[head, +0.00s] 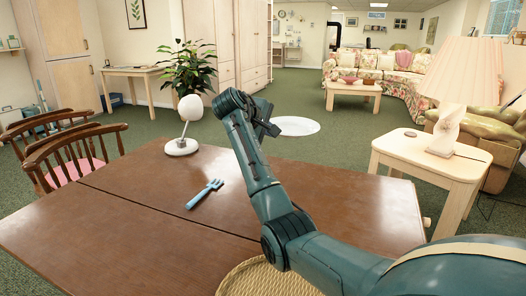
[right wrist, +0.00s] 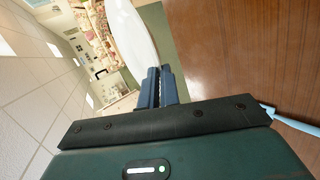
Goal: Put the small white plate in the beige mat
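The small white plate (head: 295,126) shows just right of my right gripper (head: 268,122) in the head view, held out past the table's far edge. In the right wrist view the plate (right wrist: 132,36) reaches down to the fingertips (right wrist: 160,80), which are nearly together on its rim. The beige mat (head: 255,281) is round and woven. It lies at the near edge of the table, partly hidden by my right arm and cut off by the frame. My left gripper is not in view.
A blue fork (head: 204,194) and a small white lamp (head: 182,146) are on the brown table (head: 120,225). Wooden chairs (head: 70,160) stand at the left. A side table (head: 425,150) with a large lamp (head: 462,80) is at the right. The table's left part is clear.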

